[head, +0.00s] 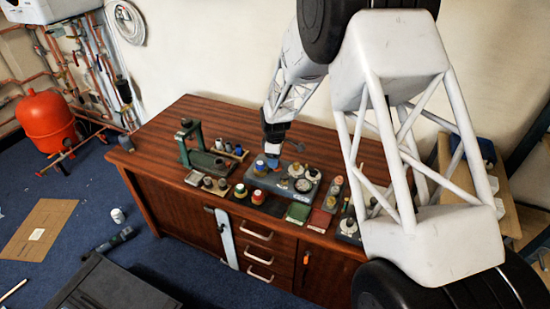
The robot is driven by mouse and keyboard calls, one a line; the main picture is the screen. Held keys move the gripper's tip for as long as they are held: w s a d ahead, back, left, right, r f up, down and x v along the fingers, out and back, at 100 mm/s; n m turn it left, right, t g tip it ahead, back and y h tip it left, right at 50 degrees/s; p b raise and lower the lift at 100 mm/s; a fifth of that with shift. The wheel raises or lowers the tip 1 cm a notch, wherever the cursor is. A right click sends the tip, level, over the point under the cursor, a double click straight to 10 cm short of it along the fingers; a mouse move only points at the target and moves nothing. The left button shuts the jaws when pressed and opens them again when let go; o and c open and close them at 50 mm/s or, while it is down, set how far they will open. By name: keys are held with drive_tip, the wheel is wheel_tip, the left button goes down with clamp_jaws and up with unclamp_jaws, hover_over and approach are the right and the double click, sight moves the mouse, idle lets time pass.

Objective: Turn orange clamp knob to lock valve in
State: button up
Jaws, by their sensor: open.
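My gripper (272,160) is at the end of my white lattice arm, low over the dark grey fixture block (290,183) on the wooden bench. Its jaws are open, though the fingers are very small here. A blue round part (260,166) shows just below and left of it on the block; I cannot tell whether they touch. A small orange-red round part (257,197) sits at the front of the bench, left of the block's front edge. I cannot tell whether it is the clamp knob. The valve cannot be made out at this size.
A green press (188,141) stands left of the block. Green (298,212) and red (319,220) trays lie in front. Copper pipes (92,62) and a red tank (45,120) are at far left. The bench's (165,118) back left is clear.

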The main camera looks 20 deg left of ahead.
drive_tip(key=c, duration=0.9)
drive_tip(key=shift+m, duration=0.5)
drive_tip(key=m, duration=0.3)
drive_tip(key=shift+m, duration=0.3)
drive_tip(key=m, duration=0.4)
drive_tip(key=shift+m, duration=0.3)
drive_tip(key=m, duration=0.4)
drive_tip(key=shift+m, duration=0.3)
drive_tip(key=m, duration=0.4)
